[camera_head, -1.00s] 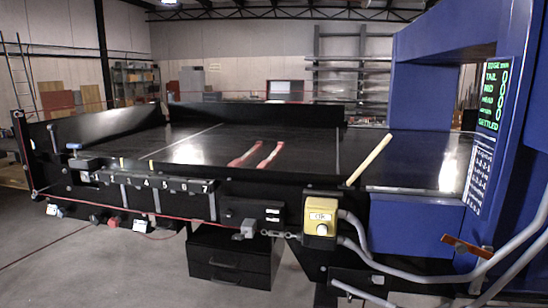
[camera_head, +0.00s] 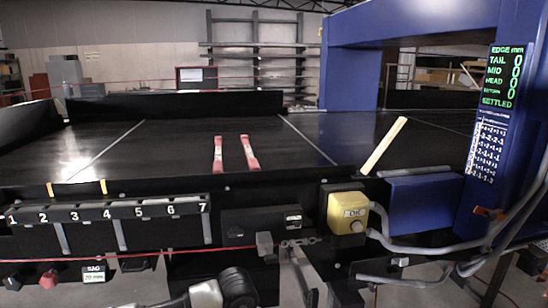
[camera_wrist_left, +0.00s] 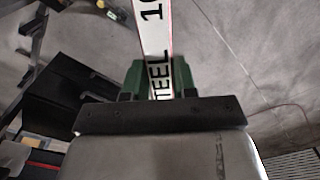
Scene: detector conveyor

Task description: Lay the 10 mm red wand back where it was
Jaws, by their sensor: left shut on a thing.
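In the left wrist view my left gripper (camera_wrist_left: 155,88), with green fingers, is shut on a wand (camera_wrist_left: 157,35). The wand has a white face with a red edge and black letters "STEEL 10"; the rest is cut off by the top edge. The wand's far end is out of view. In the head view neither the held wand nor the gripper's fingers show; only part of my arm shows at the bottom. My right gripper is not in view.
Two red strips (camera_head: 218,155) (camera_head: 250,152) lie on the black conveyor bed (camera_head: 180,150). A numbered rail (camera_head: 110,212), 1 to 7, runs along its front. A yellow OK box (camera_head: 347,212), a pale stick (camera_head: 384,146) and the blue detector housing (camera_head: 430,206) stand right.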

